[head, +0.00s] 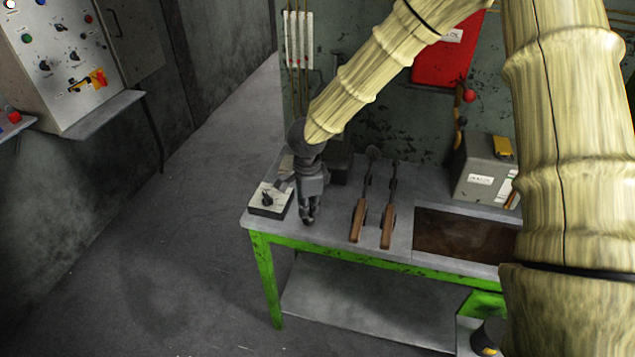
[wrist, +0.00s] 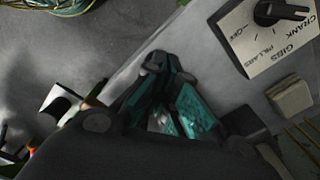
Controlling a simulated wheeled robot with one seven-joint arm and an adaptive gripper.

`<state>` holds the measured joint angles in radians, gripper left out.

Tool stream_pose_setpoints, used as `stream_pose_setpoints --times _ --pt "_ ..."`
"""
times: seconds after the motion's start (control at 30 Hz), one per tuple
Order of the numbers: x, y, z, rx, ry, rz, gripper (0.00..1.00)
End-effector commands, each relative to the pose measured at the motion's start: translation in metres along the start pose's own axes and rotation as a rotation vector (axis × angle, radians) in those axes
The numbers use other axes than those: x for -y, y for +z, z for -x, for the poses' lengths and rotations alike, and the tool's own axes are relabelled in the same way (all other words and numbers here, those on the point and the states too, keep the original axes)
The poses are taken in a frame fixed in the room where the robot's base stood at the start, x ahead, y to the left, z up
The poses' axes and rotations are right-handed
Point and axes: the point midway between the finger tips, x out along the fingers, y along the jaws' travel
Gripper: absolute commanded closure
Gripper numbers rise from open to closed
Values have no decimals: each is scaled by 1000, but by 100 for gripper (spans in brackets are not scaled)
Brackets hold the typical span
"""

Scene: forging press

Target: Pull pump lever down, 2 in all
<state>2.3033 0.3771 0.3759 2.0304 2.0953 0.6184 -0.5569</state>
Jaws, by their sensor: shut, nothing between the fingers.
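My gripper (head: 309,220) points down over the left part of the bench top, just right of the selector box, with its fingers together and empty. Its closed fingertips also show in the wrist view (wrist: 156,62). A lever with a red ball knob (head: 468,96) stands at the back of the bench, well right of my gripper. It may be the pump lever, but I cannot tell for sure. Two dark levers or tools with wooden handles (head: 358,221) (head: 388,226) are on the bench, right of my gripper and apart from it.
The selector box (head: 270,207) has a black knob; its CRANK, GIBS and PILLARS labels show in the wrist view (wrist: 250,50). A grey box (head: 478,172) stands right on the green-framed bench (head: 335,262). A red panel (head: 440,65) is behind. Floor at left is clear.

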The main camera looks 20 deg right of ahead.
Motion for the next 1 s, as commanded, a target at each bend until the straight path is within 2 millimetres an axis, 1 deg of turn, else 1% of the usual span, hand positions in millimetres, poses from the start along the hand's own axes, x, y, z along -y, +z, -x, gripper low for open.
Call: stream_pose_setpoints --times 0.03,0.27,1.0 --pt "0 0 -3 0 0 0 100" --pt "0 0 1 0 0 0 100" --pt "9 -5 62 0 1 0 100"
